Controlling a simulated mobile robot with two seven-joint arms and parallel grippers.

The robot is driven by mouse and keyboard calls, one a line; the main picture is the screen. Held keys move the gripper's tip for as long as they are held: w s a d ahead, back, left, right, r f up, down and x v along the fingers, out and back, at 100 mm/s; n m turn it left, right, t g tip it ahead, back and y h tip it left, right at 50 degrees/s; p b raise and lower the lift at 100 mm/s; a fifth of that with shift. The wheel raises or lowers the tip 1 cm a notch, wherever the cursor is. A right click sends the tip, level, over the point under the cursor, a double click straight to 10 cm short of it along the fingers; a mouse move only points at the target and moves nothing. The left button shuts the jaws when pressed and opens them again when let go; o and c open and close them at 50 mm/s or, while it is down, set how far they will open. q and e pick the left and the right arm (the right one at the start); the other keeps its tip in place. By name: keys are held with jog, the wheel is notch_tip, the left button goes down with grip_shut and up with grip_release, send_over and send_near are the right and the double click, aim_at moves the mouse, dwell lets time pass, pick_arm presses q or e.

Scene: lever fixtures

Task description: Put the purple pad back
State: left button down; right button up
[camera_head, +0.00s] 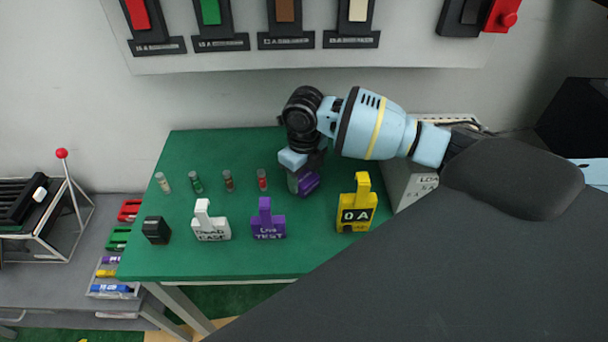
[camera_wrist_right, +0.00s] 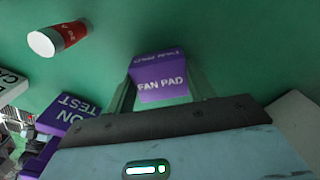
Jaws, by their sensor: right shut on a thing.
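The purple pad (camera_wrist_right: 160,80), a small block marked "FAN PAD", sits between the two fingers of my right gripper (camera_wrist_right: 163,88) in the right wrist view. The gripper is shut on it. In the head view the pad (camera_head: 309,182) shows beside my right gripper (camera_head: 301,178), over the back right part of the green table (camera_head: 150,262). I cannot tell whether the pad touches the table top. My left gripper is in neither view.
A purple "TEST" block (camera_head: 267,222), a white block (camera_head: 210,222) and a yellow "0A" block (camera_head: 356,206) stand in front. Several small cylinders, one red (camera_head: 262,180), line the left. A black cube (camera_head: 156,230) is at front left. A side rack (camera_head: 112,290) holds coloured pieces.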

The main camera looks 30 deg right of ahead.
aim_at(304, 177)
jog(key=o, duration=0.9)
notch_tip(304, 177, up, 12)
dwell(0.3)
dwell(0.5)
